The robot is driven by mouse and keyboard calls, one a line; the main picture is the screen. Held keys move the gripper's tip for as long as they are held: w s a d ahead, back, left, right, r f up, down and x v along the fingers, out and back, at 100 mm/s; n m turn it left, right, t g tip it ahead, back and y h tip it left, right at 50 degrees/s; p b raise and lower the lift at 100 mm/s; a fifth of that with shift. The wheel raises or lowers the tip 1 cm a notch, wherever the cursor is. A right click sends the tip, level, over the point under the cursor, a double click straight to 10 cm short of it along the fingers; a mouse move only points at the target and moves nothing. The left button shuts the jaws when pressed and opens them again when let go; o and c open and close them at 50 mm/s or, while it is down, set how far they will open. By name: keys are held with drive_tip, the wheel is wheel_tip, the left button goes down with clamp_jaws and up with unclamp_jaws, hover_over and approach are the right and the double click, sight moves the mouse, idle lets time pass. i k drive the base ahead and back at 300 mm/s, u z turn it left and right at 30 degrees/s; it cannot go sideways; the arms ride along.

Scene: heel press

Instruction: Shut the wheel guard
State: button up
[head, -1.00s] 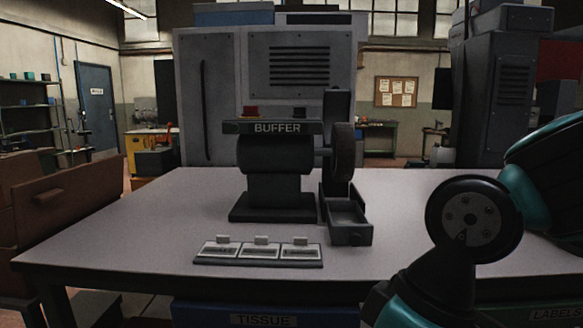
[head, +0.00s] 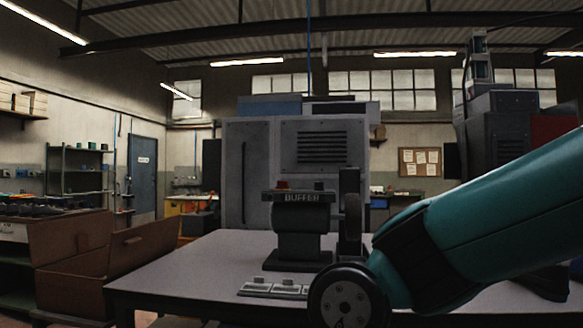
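The dark buffer machine (head: 303,225), lettered BUFFER, stands on the grey table. Its round black wheel (head: 353,214) is on its right side, with its near side uncovered. A dark upright plate (head: 349,180), which looks like the wheel guard, stands raised above and behind the wheel. A red button and a dark one sit on top of the machine. My teal arm crosses the right and lower middle of the view, in front of the table. My gripper is out of view. The arm hides the area below the wheel.
A row of small labelled plates (head: 272,288) lies on the table (head: 185,275) in front of the machine. A large grey cabinet (head: 240,170) stands behind. A brown open box (head: 75,265) stands left. The table's left part is clear.

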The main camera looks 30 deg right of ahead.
sight(349, 177)
drive_tip(key=u, duration=0.05)
drive_tip(key=i, duration=0.85)
drive_tip(key=z, duration=0.85)
